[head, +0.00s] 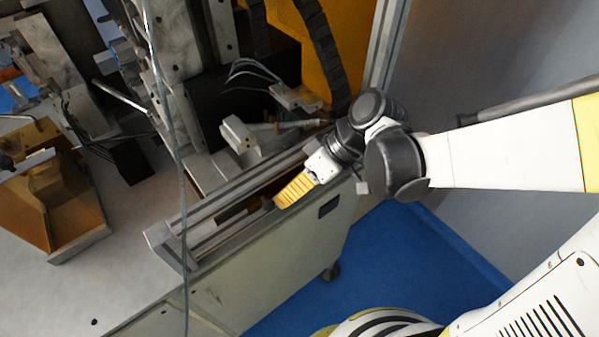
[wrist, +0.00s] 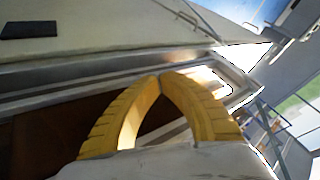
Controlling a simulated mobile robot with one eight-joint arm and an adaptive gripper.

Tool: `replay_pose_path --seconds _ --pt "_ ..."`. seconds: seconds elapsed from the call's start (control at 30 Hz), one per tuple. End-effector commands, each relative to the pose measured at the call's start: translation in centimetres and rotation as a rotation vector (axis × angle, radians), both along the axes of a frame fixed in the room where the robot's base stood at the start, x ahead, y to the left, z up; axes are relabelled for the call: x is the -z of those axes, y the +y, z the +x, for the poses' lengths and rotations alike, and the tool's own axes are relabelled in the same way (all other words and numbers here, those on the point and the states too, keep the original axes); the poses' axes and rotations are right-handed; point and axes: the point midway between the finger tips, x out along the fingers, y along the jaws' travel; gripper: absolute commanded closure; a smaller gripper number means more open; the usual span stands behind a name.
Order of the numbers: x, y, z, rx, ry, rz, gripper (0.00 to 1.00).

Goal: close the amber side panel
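The amber side panel appears as a dark brown sheet in a pale metal frame (head: 205,243). In the head view the frame is seen at a steep angle, along the machine's near side above the cream cabinet. The brown sheet (wrist: 45,140) and frame (wrist: 70,74) also fill much of the wrist view. My gripper (head: 278,203) has yellow ribbed fingers and is over the frame's right half. In the wrist view the fingertips (wrist: 160,78) meet in front of the frame's bar, with nothing visible between them. I cannot tell whether they touch the frame.
The cream cabinet (head: 290,240) has a dark recessed handle. A thin cable (head: 181,170) hangs in front of the machine at left. An amber box-like guard (head: 55,205) sits on the worktop at left. Blue floor (head: 385,270) is open to the right.

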Motion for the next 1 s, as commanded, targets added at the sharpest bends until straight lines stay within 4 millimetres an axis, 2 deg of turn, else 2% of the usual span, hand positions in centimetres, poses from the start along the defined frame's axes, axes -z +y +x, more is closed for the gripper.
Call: replay_pose_path --seconds 0.1,0.3,0.5,0.7,1.0 --pt "-0.1 2.9 -2.1 -0.009 -0.001 0.001 1.0" --pt "0.0 7.1 -5.0 -0.008 0.0 0.001 1.0" --pt "0.0 10.1 -6.9 -0.004 0.0 0.0 1.0" --pt "0.0 11.4 -7.7 -0.002 0.0 0.0 1.0" --pt "0.0 11.5 -7.8 0.0 0.001 0.001 1.0"
